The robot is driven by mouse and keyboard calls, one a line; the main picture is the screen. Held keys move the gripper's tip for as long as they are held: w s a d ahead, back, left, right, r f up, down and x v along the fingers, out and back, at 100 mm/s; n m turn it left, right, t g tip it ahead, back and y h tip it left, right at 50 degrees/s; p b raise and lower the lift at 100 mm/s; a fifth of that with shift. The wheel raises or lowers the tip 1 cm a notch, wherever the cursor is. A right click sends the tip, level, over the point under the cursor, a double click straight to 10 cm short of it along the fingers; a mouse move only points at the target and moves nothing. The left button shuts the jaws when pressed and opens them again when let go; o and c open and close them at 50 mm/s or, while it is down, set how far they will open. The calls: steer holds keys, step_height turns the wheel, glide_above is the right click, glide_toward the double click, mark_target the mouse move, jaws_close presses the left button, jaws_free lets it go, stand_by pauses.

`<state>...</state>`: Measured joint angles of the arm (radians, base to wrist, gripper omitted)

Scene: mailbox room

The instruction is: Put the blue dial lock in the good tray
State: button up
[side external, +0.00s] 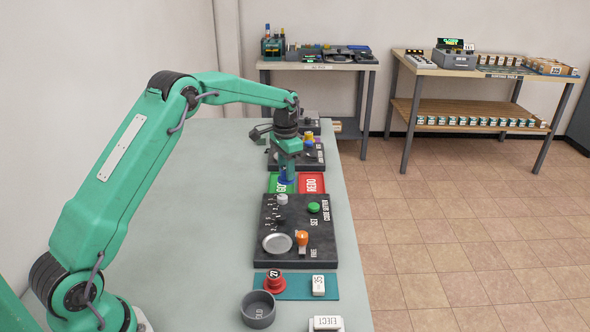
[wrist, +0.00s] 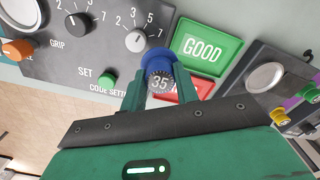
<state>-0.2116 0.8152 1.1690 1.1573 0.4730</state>
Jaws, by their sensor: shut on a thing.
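My gripper (wrist: 158,86) is shut on the blue dial lock (wrist: 158,60), whose dial face reads 35. In the side view, my gripper (side external: 287,166) points down with the lock (side external: 286,181) low at its tip, over the green good tray (side external: 277,189). In the wrist view, the good tray (wrist: 206,48) lies just right of the lock and looks empty. I cannot tell whether the lock touches the tray. The red redo tray (side external: 312,183) is beside the good tray; the lock and a finger partly hide it in the wrist view.
The code setter panel (side external: 290,250) has knobs, a green button (side external: 314,207), an orange lever (side external: 302,238) and a round plate. A red dial lock (side external: 273,280) and a white block (side external: 318,285) sit on a teal strip nearer the camera. The table's left side is clear.

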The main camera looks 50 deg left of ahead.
steer(key=shift+w+a+f, duration=0.1)
steer(key=shift+w+a, duration=0.25)
steer(key=shift+a, duration=0.45)
steer(key=shift+w+a+f, duration=0.15)
steer(key=shift+w+a, duration=0.25)
steer(key=shift+a, duration=0.4)
steer(key=shift+w+a+f, duration=0.1)
steer(key=shift+w+a, duration=0.25)
steer(key=shift+a, duration=0.45)
steer(key=shift+f, duration=0.15)
steer(key=shift+f, duration=1.95)
steer(key=shift+f, duration=1.2)
steer(key=o, duration=1.3)
steer(key=shift+r, duration=0.15)
steer(key=shift+r, duration=2.85)
